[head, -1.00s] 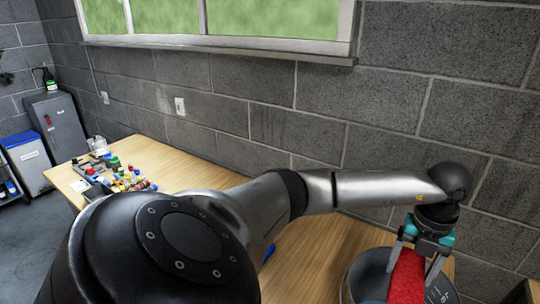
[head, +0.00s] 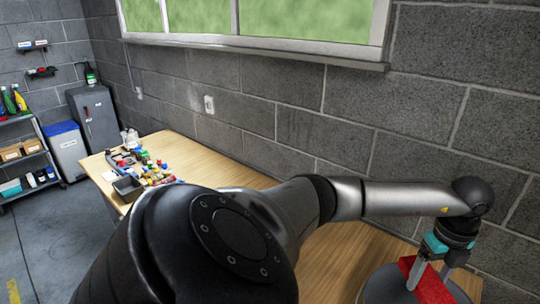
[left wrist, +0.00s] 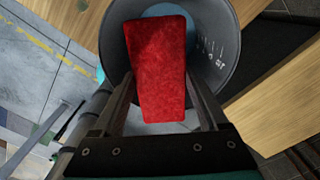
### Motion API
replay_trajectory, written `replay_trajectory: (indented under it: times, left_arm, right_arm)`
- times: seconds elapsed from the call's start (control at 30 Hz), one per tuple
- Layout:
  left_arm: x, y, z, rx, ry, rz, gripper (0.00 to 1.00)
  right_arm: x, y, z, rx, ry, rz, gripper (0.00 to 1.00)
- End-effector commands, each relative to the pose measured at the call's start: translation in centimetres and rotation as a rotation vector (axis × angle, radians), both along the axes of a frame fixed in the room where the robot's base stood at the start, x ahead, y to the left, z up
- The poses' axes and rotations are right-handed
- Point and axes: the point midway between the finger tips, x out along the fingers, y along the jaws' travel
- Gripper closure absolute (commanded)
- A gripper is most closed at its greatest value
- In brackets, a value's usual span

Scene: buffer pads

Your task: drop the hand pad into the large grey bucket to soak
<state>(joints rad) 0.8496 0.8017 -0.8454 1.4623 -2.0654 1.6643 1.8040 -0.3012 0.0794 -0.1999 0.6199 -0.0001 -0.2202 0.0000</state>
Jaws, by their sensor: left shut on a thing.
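The hand pad is a red, fuzzy, rectangular pad (left wrist: 160,62). It also shows at the bottom right of the head view (head: 432,291). My left gripper (left wrist: 162,100) is shut on it, with a finger on each side; the gripper also shows in the head view (head: 432,274). The large grey bucket (left wrist: 228,62) lies beyond the pad in the left wrist view, with a bluish patch inside its mouth. In the head view its grey rim (head: 378,287) is partly cut off by the frame. The pad is over the bucket's mouth. My right gripper is not in view.
The bucket is by the wooden table (head: 335,258) along the block wall. Several small coloured items (head: 155,172) and a grey tray (head: 128,187) are at the table's far left end. A blue-lidded bin (head: 67,150), a grey cabinet (head: 95,118) and a shelf stand farther off.

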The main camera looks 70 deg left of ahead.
Motion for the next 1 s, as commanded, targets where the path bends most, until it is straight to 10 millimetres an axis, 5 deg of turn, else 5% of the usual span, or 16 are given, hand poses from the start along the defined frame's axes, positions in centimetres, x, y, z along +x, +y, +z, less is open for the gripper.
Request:
replay_trajectory:
  times: [0.2,0.5,0.53,0.73,1.0]
  left_arm:
    - [0.0,0.0,-2.3,0.0,0.0,-0.001,0.68]
    - [0.0,0.0,-2.3,0.0,0.0,-0.001,0.68]
    - [0.0,0.0,-2.3,0.0,0.0,-0.001,0.23]
    - [0.0,0.0,-2.3,0.0,0.0,-0.002,0.0]
    - [0.0,0.0,-2.2,0.0,-0.001,-0.002,0.0]
  right_arm:
    - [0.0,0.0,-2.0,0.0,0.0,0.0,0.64]
    - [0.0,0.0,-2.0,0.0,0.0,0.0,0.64]
    - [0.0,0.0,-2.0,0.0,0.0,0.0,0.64]
    - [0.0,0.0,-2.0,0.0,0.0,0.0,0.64]
    - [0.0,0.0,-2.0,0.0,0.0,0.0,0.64]
